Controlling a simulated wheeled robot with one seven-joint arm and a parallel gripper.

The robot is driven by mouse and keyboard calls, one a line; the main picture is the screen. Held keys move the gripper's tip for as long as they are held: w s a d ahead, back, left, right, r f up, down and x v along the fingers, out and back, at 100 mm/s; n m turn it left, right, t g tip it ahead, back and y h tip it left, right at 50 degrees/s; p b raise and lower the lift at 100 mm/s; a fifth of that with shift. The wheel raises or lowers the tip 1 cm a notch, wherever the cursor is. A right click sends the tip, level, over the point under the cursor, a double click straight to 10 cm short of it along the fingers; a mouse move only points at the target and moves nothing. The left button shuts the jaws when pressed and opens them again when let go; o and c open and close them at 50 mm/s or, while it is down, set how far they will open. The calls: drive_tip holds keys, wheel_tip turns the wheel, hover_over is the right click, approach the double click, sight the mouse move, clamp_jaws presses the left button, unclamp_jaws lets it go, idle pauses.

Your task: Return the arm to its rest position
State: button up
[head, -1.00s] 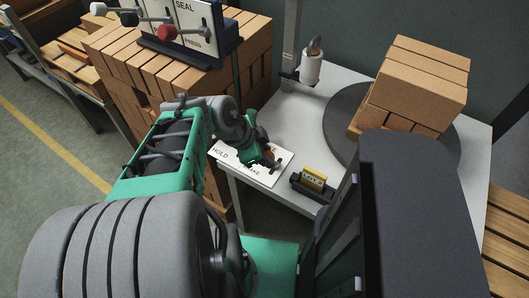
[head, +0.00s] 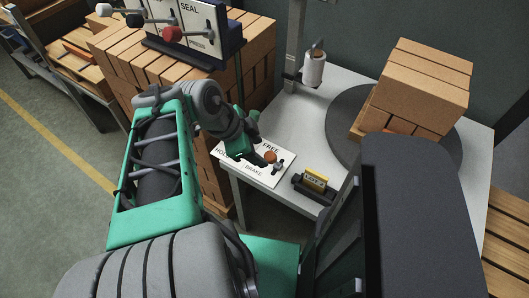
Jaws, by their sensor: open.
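My arm, green and grey, reaches from the lower left to the near left corner of the white table. My gripper (head: 252,156) is open and empty, over the left part of a white plate lettered HOLD, FREE and BRAKE (head: 265,180). An orange-brown knob (head: 270,157) on that plate shows just right of the gripper. I cannot tell whether they touch. The arm partly hides the plate's left side.
A brick stack (head: 125,55) with a SEAL lever panel (head: 190,25) stands left. Open floor (head: 50,190) lies left.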

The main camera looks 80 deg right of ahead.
drive_tip(key=shift+w+a+r, duration=0.15)
drive_tip(key=shift+a+r, duration=0.05)
drive_tip(key=shift+r, duration=0.25)
